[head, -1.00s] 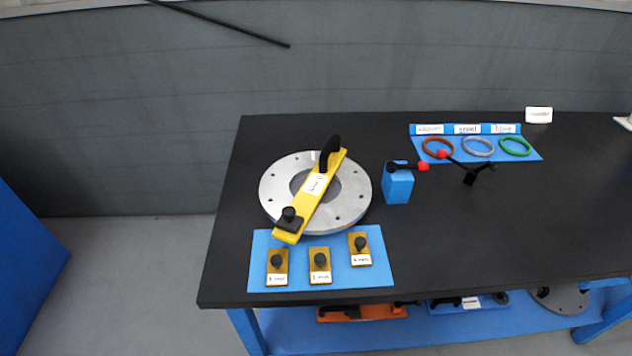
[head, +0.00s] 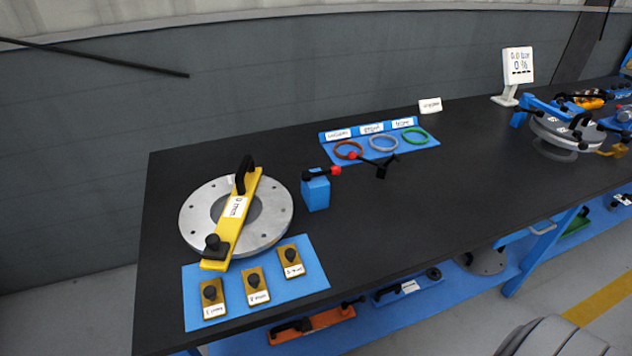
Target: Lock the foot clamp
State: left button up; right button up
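No part is clearly marked as the foot clamp. A blue block (head: 316,192) with a black, red-tipped lever stands on the black bench (head: 440,195). Right of it is a black lever piece (head: 381,169) with a red knob. At the far right, a round grey flanged part (head: 566,138) sits in a blue fixture (head: 522,112) with black handles; an orange-yellow piece (head: 608,151) is at its right foot. Whether any clamp there is locked is too small to tell. Neither gripper is in view.
A grey ring plate (head: 200,210) with a yellow bar (head: 232,225) lies at the left. A blue mat (head: 262,301) holds labelled brass blocks. Coloured rings lie on a blue board (head: 417,146). A display (head: 518,66) reads 0 %. The bench middle is clear.

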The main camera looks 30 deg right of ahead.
aim_at(306, 176)
jog(key=k, duration=0.65)
jog(key=z, duration=0.85)
jog(key=i, duration=0.5)
